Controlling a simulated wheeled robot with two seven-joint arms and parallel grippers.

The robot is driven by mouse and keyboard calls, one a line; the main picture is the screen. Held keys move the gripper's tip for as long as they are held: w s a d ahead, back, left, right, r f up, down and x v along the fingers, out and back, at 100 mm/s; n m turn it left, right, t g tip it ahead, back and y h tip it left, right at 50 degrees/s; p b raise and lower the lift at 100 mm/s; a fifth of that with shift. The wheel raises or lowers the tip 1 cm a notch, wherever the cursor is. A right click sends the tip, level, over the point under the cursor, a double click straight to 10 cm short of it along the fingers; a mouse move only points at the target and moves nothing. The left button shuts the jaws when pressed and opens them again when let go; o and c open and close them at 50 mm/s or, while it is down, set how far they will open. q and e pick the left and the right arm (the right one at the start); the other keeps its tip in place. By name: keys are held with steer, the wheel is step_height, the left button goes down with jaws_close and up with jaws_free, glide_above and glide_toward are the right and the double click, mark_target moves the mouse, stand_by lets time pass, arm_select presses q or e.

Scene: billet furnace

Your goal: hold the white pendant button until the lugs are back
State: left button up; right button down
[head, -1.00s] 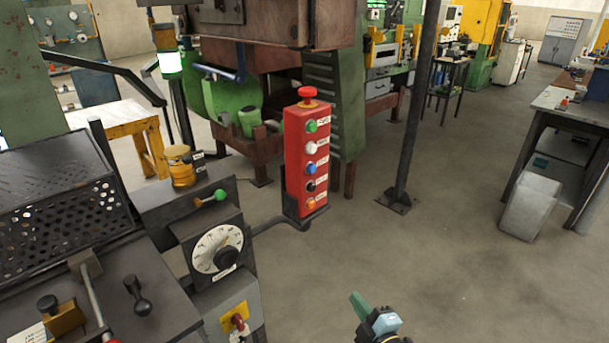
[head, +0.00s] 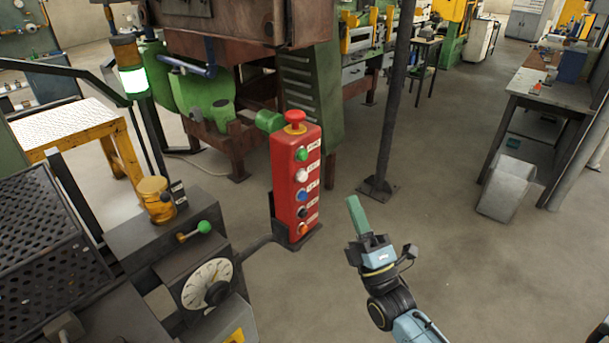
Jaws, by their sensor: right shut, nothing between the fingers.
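The red pendant (head: 284,190) stands upright in a dark holder on a bracket arm, left of the picture's middle. Its white button (head: 300,175) is second from the top of the column, below the green button (head: 301,154) and above the blue one (head: 302,195). My right gripper (head: 353,203) is shut and empty, with green fingers pointing up, to the right of the pendant and apart from it. Nothing touches the white button. The lugs cannot be made out. My left gripper is not in view.
A control box with a white dial (head: 207,285) and a green-knobbed lever (head: 204,227) stands left of the pendant. A dark post (head: 390,110) rises behind my right gripper. A workbench (head: 550,95) stands at right. Open floor lies between.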

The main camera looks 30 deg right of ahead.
mark_target(302, 176)
steer(key=w+a+b, duration=0.3)
steer(key=w, duration=0.5)
steer(key=shift+w+a, duration=0.2)
steer(key=shift+w, duration=0.1)
stand_by(1.9)
steer(key=shift+w+a, duration=0.15)
steer(key=shift+w, duration=0.1)
steer(key=shift+w+a+b, duration=0.2)
steer(key=shift+w+b, duration=0.2)
steer(key=shift+w, duration=0.1)
stand_by(4.2)
